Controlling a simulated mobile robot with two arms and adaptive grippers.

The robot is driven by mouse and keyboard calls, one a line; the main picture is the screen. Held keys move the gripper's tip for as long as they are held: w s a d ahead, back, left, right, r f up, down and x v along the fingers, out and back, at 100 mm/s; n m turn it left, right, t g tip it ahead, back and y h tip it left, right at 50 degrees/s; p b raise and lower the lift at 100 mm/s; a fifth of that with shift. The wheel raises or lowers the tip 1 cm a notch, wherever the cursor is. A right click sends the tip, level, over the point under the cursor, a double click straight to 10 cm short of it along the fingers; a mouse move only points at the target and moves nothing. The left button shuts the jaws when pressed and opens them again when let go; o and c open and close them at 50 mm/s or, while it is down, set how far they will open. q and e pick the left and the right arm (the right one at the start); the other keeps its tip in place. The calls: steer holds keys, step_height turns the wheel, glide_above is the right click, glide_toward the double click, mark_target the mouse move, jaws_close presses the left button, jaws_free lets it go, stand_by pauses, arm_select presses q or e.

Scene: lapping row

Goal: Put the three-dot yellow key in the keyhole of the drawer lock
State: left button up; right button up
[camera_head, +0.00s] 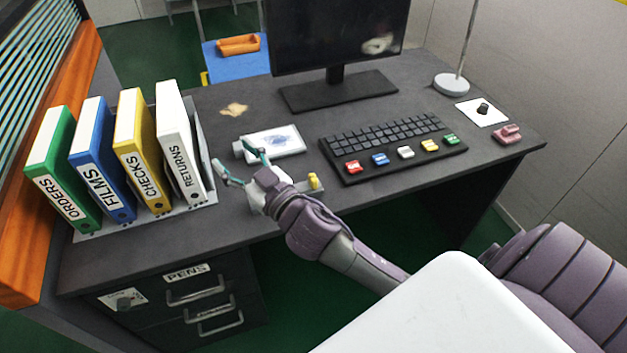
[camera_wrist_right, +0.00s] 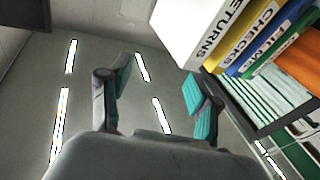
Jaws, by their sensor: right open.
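A small yellow key (camera_head: 313,181) stands in a grey holder near the front edge of the desk, just right of my right wrist; its dots are too small to make out. My right gripper (camera_head: 231,157) is open and empty over the desk, left of the key, between the binders and a white picture card. The right wrist view shows its teal fingers (camera_wrist_right: 159,70) apart with nothing between them. My left gripper is not in view.
Binders (camera_head: 140,150) stand in a rack at the desk's left. A keyboard with coloured keys (camera_head: 395,144), a monitor (camera_head: 338,30), a lamp base (camera_head: 451,84) and a pink block (camera_head: 507,134) occupy the rest. Drawer handles (camera_head: 195,290) protrude below. The desk's front-left strip is clear.

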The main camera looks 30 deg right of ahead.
steer(key=a+r+n+g+y, duration=0.2)
steer(key=a+r+n+y, duration=0.65)
steer(key=y, duration=0.25)
steer(key=n+g+h, duration=0.3)
steer(key=g+h, duration=1.2)
steer(key=g, duration=0.2)
glide_above(313, 177)
steer(key=f, duration=1.6)
steer(key=shift+w+d+f, duration=0.25)
steer(key=shift+f, duration=0.15)
steer(key=shift+s+a+f, duration=0.1)
steer(key=shift+f, duration=1.3)
steer(key=shift+s+a+f, duration=0.1)
steer(key=shift+f, duration=1.25)
